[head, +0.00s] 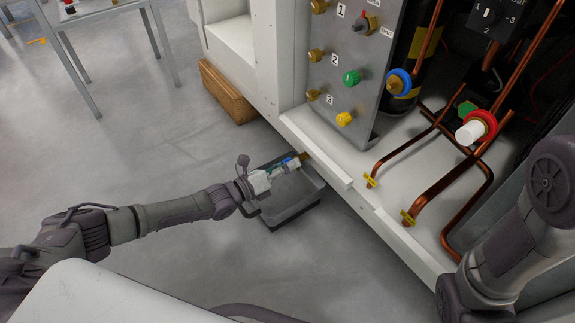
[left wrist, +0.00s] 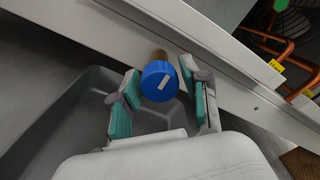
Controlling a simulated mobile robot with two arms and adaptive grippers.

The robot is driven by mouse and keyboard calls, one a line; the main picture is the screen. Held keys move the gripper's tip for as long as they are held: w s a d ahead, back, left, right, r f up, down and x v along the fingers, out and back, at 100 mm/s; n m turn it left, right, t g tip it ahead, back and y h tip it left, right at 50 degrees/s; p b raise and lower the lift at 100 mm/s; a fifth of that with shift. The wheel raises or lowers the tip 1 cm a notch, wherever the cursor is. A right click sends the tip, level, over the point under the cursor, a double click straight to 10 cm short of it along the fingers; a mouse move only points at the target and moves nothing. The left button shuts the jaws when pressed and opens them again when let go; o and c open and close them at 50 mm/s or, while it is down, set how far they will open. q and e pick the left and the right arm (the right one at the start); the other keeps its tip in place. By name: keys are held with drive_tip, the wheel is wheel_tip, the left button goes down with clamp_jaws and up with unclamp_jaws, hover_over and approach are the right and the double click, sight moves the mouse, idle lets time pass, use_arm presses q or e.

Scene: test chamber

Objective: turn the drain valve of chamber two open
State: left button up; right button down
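A blue round knob (left wrist: 158,80) with a white mark on its face sits on a brass stem (left wrist: 159,55) at the cabinet's low front edge; no chamber label shows beside it. My left gripper (left wrist: 160,72) is open, with one teal-padded finger on each side of the knob. In the head view, my left gripper (head: 283,167) covers most of the knob (head: 290,159). My right arm shows at the lower right, its gripper out of view.
A grey tray (head: 297,211) lies on the floor below the knob. Copper pipes (head: 395,152) run over the white cabinet base. A wooden block (head: 227,92) stands left of the cabinet.

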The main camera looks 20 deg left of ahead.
use_arm(q)
clamp_jaws()
drive_tip(key=shift+r+n+p, duration=0.1)
drive_tip(key=shift+n+p, duration=0.8)
drive_tip(key=shift+p, duration=0.1)
drive_tip(key=n+p, duration=0.1)
drive_tip(key=n, duration=0.1)
drive_tip(key=shift+n, duration=0.3)
drive_tip(key=n+p, duration=0.1)
drive_tip(key=n, duration=0.2)
drive_tip(key=shift+n, duration=0.3)
drive_tip(key=n+p, duration=0.1)
drive_tip(key=n, duration=0.2)
drive_tip(key=shift+n, duration=0.3)
drive_tip(key=n+p, duration=0.1)
drive_tip(key=n, duration=0.5)
drive_tip(key=shift+p, duration=0.3)
drive_tip(key=shift+n, duration=0.3)
drive_tip(key=shift+o, duration=2.1)
unclamp_jaws()
